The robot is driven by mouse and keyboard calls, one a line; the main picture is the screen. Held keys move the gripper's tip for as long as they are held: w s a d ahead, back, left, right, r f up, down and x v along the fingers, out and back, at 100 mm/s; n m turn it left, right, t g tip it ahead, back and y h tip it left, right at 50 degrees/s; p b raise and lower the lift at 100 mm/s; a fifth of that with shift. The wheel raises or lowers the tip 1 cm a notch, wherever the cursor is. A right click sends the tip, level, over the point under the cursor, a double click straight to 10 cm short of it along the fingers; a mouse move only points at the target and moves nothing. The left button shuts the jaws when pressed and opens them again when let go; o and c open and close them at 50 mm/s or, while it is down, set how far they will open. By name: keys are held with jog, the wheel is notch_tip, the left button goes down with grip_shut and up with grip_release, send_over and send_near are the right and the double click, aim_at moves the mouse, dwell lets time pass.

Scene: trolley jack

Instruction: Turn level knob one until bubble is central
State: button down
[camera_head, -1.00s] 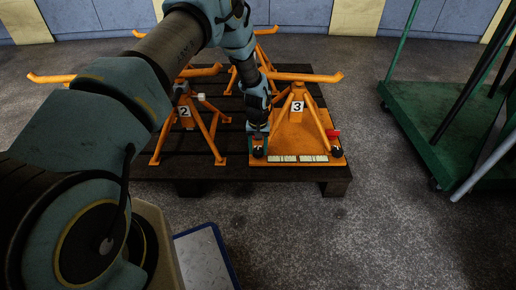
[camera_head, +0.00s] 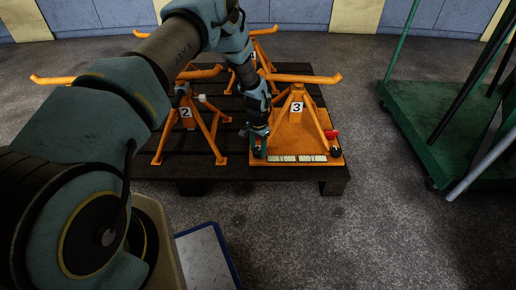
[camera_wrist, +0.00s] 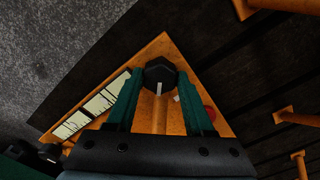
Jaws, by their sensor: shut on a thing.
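A black faceted level knob (camera_wrist: 159,72) sits at a corner of the orange base plate (camera_wrist: 164,44). In the wrist view my gripper (camera_wrist: 160,84) is shut on this knob, with one green finger on each side. In the head view my gripper (camera_head: 259,152) is at the plate's front left corner and hides the knob. Pale level strips (camera_head: 297,158) lie along the plate's front edge and also show in the wrist view (camera_wrist: 92,104). The bubble is too small to make out. Another dark knob (camera_head: 336,153) is at the front right corner.
A stand marked 3 (camera_head: 297,106) rises from the plate, with a red part (camera_head: 331,134) at its right. A stand marked 2 (camera_head: 186,112) is to the left on the dark pallet (camera_head: 334,172). A green trolley (camera_head: 424,120) stands right, with clear floor between.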

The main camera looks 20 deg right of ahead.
aim_at(258, 150)
dwell(0.3)
jog(key=shift+c, duration=1.4)
grip_release()
notch_tip(258, 150, up, 11)
jog(key=p, duration=0.3)
